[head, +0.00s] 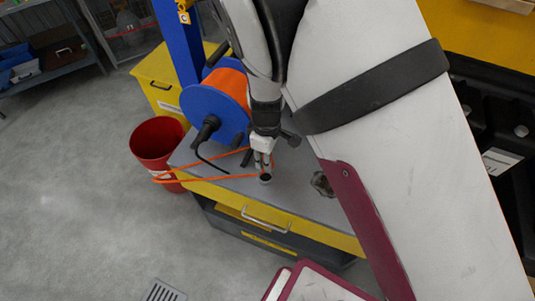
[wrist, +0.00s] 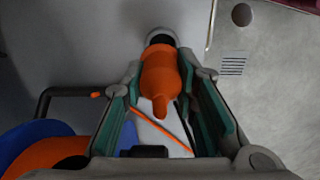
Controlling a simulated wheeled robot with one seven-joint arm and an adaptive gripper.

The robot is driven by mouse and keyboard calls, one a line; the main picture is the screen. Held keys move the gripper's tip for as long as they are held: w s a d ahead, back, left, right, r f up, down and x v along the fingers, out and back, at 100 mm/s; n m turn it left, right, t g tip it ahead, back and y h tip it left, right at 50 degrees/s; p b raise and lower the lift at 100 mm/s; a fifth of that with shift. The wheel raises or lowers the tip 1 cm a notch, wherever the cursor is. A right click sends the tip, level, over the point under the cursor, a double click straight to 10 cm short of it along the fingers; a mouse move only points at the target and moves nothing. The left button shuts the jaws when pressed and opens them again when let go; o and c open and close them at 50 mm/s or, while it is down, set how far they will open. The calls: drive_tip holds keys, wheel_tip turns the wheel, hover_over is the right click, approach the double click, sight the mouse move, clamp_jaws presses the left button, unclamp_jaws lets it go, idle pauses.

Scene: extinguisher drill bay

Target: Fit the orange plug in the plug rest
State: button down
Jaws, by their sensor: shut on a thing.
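The orange plug (wrist: 160,75) lies between the two fingers of my gripper (wrist: 162,95) in the wrist view, and the gripper is shut on it. The plug's far end points at the plug rest (wrist: 166,34), a short grey round holder with a dark mouth. The two overlap in this view, and I cannot tell whether the plug's end is inside the mouth. In the head view my gripper (head: 262,160) is low over the bench top, right by the rest (head: 265,179). There the fingers mostly hide the plug.
A blue cable reel (head: 213,98) with orange cable stands on the grey bench top (head: 295,192), left of my gripper. A loop of orange cable (head: 205,181) hangs past the bench edge. A dark knob (head: 322,184) is to the right. A red bin (head: 157,140) stands on the floor.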

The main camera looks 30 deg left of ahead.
drive_tip(key=shift+s+a+f+b, duration=0.1)
drive_tip(key=shift+f+b, duration=0.9)
drive_tip(key=shift+f, duration=1.15)
drive_tip(key=shift+f+b, duration=0.4)
drive_tip(key=shift+f, duration=0.45)
drive_tip(key=c, duration=1.2)
unclamp_jaws()
drive_tip(key=shift+a+r+p, duration=0.1)
drive_tip(key=shift+r+p, duration=1.85)
drive_tip(key=shift+r, duration=2.5)
